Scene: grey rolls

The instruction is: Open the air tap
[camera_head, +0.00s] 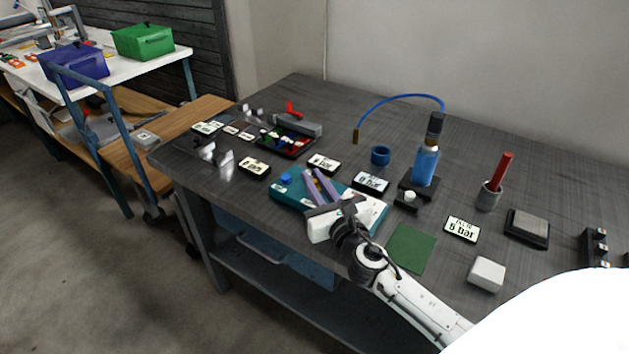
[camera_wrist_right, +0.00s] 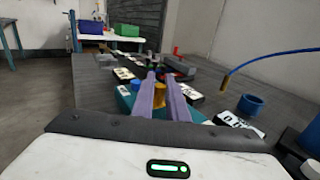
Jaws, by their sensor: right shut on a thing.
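A teal box (camera_head: 287,196) lies flat near the front edge of the dark table, with a blue knob (camera_head: 285,179) on its left end. The blue knob also shows in the wrist view (camera_wrist_right: 135,86), just left of my fingers. My right gripper (camera_head: 314,174) reaches over the box with its two purple fingers. In the wrist view the fingers (camera_wrist_right: 161,82) stand on either side of a brass-coloured part (camera_wrist_right: 159,101), and are shut on it. I cannot tell for certain whether this part is the air tap. My left gripper is out of view.
A blue hose (camera_head: 400,97) arches from a blue bottle (camera_head: 425,164) to a brass end hanging near a blue ring (camera_head: 381,155). Several label plates lie around the box. A red-handled tool stands in a grey cup (camera_head: 489,196). A green mat (camera_head: 411,248) lies right of my wrist.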

